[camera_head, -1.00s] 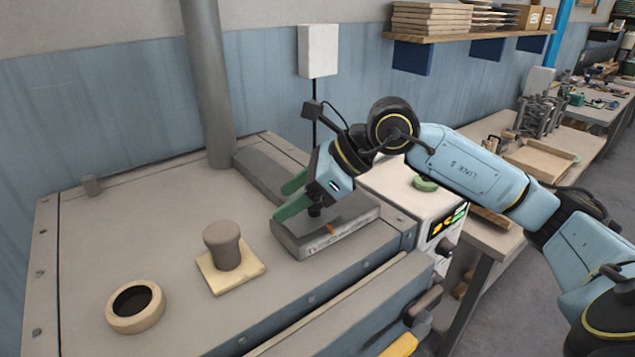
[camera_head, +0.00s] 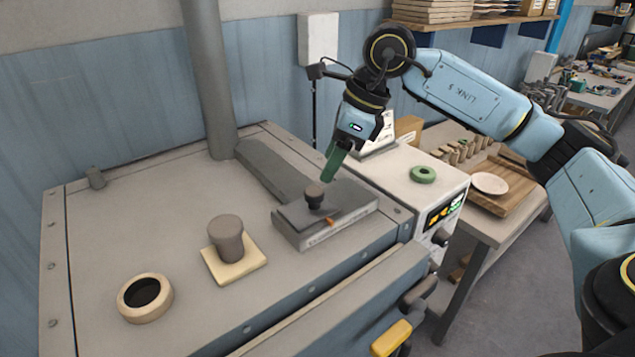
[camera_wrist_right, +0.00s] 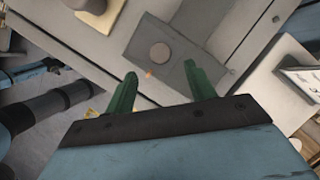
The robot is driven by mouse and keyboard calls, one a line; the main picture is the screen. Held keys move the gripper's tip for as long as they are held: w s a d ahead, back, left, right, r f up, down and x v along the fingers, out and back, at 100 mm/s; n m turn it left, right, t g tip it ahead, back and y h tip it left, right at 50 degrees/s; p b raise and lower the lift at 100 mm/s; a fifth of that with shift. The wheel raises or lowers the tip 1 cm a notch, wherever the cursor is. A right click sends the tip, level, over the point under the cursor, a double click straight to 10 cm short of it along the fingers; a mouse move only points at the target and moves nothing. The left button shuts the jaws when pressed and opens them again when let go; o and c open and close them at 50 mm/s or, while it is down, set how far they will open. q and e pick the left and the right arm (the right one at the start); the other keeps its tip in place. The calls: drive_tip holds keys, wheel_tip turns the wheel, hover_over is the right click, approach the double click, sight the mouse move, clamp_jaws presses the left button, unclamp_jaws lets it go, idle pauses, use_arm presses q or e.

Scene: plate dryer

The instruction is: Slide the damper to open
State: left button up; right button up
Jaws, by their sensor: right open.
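The damper is a dark grey sliding plate (camera_head: 294,215) with a round knob (camera_head: 314,195) on top. It lies on a flat grey housing (camera_head: 320,240) on top of the dryer, beside a small orange mark (camera_head: 333,221). My right gripper (camera_head: 331,168) is above the knob, with green fingers pointing down and nothing between them. In the wrist view the knob (camera_wrist_right: 160,52) lies beyond the fingertips, and the right gripper's fingers (camera_wrist_right: 162,77) are spread apart. No contact with the knob is evident. My left gripper is not in view.
A grey stopper on a pale square base (camera_head: 227,240) and a ringed round hole (camera_head: 145,298) are left of the damper. A vertical pipe (camera_head: 208,80) rises behind. A control box (camera_head: 420,195) with a green ring stands right. A yellow handle (camera_head: 391,338) is at the front.

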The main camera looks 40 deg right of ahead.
sight(316, 190)
drive_tip(key=p+x, duration=0.1)
drive_tip(key=x, duration=0.6)
clamp_jaws()
